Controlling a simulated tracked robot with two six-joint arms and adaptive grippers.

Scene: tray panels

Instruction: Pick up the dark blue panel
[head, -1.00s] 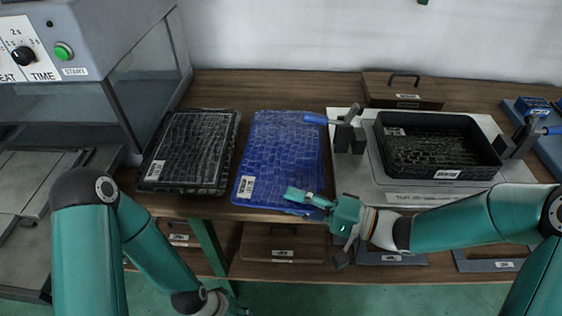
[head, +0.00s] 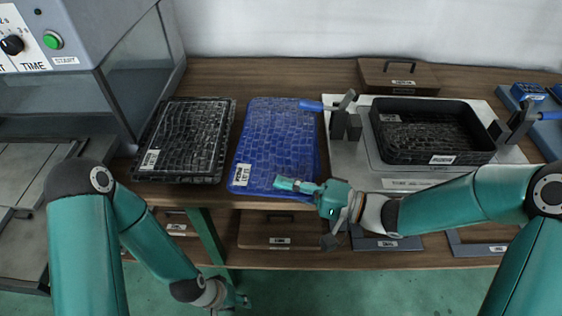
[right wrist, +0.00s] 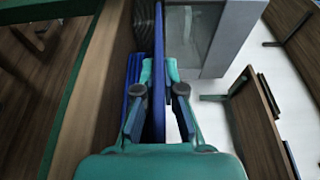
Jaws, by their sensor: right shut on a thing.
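A blue panel (head: 275,135) with a brick-like pattern and a white label lies flat near the table's front edge, left of the centre in the head view. My right gripper (head: 300,186) is shut on its front right edge. In the right wrist view, the thin panel (right wrist: 159,75) runs between the fingers of my right gripper (right wrist: 160,100). Another blue layer (right wrist: 134,68) shows close beside it there; I cannot tell whether it is a second panel. My left gripper (head: 238,300) is low, below the tabletop; its jaws are too small to read.
A black panel (head: 185,138) lies just left of the blue one. To the right, a black tray (head: 432,157) sits on a light fixture plate with blue-handled clamps (head: 345,115). A grey machine (head: 90,50) stands at the left. A lower shelf with wooden boxes is below.

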